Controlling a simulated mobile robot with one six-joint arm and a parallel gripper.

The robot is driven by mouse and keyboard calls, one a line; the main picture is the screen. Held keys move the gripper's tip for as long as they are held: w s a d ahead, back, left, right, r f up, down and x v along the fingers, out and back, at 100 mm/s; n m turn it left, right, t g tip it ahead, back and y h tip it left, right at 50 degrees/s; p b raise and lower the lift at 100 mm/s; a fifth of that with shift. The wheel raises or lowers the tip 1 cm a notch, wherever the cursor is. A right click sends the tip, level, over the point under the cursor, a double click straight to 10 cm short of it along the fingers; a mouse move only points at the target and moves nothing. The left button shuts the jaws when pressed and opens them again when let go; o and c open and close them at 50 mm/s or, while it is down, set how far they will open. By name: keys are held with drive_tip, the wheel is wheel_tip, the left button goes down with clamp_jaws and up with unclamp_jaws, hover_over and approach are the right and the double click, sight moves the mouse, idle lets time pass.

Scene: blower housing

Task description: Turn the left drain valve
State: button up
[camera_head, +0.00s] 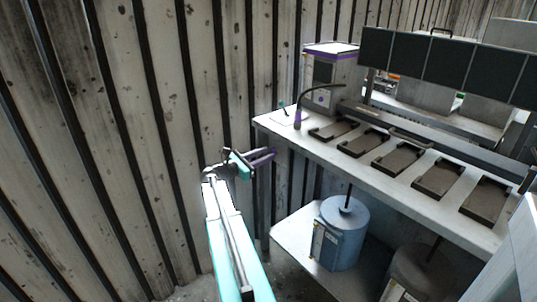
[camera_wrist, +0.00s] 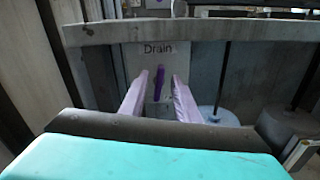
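A purple valve lever (camera_wrist: 159,78) stands upright under the word "Drain" on a pale panel (camera_wrist: 150,58) in the wrist view. My gripper (camera_wrist: 159,82) is open, with one pinkish finger on each side of the lever in the picture. A gap shows on both sides of the lever, and I cannot tell how far ahead of the fingertips it is. In the head view my gripper (camera_head: 268,156) reaches in from the left near the left end of the bench. The drain valve is not clear to see in the head view.
The bench top (camera_head: 385,183) overhangs the valve, and its edge crosses above my fingers in the wrist view. A blue cylinder (camera_head: 344,235) stands on the lower shelf (camera_head: 290,240), to the right. A corrugated wall (camera_head: 110,150) is close on the left.

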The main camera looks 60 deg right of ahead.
drive_tip(key=shift+x, duration=1.1)
clamp_jaws()
